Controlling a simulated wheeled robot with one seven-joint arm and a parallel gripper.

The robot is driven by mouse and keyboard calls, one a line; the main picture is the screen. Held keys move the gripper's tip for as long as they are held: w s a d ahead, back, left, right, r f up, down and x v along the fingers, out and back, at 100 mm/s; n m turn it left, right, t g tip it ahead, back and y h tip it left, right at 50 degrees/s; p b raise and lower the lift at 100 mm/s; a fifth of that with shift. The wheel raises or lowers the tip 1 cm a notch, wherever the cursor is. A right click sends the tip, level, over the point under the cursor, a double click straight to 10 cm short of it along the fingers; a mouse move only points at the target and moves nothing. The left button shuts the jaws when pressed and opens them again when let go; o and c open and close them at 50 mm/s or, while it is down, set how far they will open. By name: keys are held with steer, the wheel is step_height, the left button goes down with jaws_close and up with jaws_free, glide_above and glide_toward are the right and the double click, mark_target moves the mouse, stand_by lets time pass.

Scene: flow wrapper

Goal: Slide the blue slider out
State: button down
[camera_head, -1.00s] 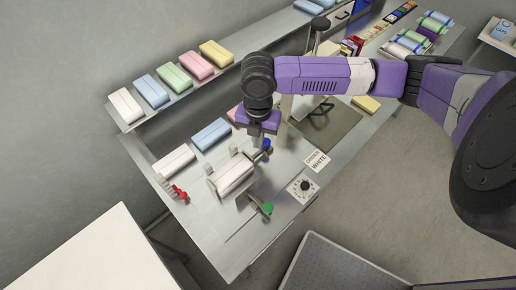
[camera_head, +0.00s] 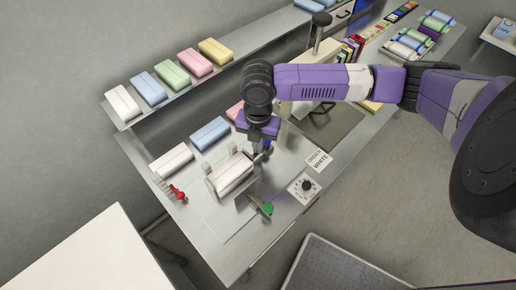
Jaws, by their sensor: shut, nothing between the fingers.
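The blue slider (camera_head: 267,146) shows as a small blue knob at the right end of the wrapper unit, mostly hidden behind my gripper. My gripper (camera_head: 258,153) points down beside the blue knob, shut and with nothing held. Whether it touches the knob I cannot tell. A white block (camera_head: 231,173) sits in the metal holder just left of my gripper. A green-handled slider (camera_head: 266,208) is in front, and a red-handled part (camera_head: 178,192) is at the left.
White (camera_head: 172,160) and blue (camera_head: 210,133) blocks lie behind the holder. A shelf (camera_head: 140,116) with several coloured blocks runs along the back. A dial box (camera_head: 303,188) and an order card reading "WHITE" (camera_head: 318,160) stand to the right.

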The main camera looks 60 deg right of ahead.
mark_target(266, 141)
steer(key=shift+d, duration=0.1)
stand_by(0.3)
steer(key=shift+s+d, duration=0.25)
steer(key=shift+d, duration=0.45)
steer(key=shift+s+d, duration=0.2)
steer(key=shift+d, duration=0.75)
steer(key=shift+s+d+b, duration=0.25)
steer(key=shift+d+b, duration=0.1)
steer(key=shift+d, duration=0.5)
steer(key=shift+a+r, duration=0.1)
steer(key=shift+w+a, duration=0.15)
steer(key=shift+a, duration=0.3)
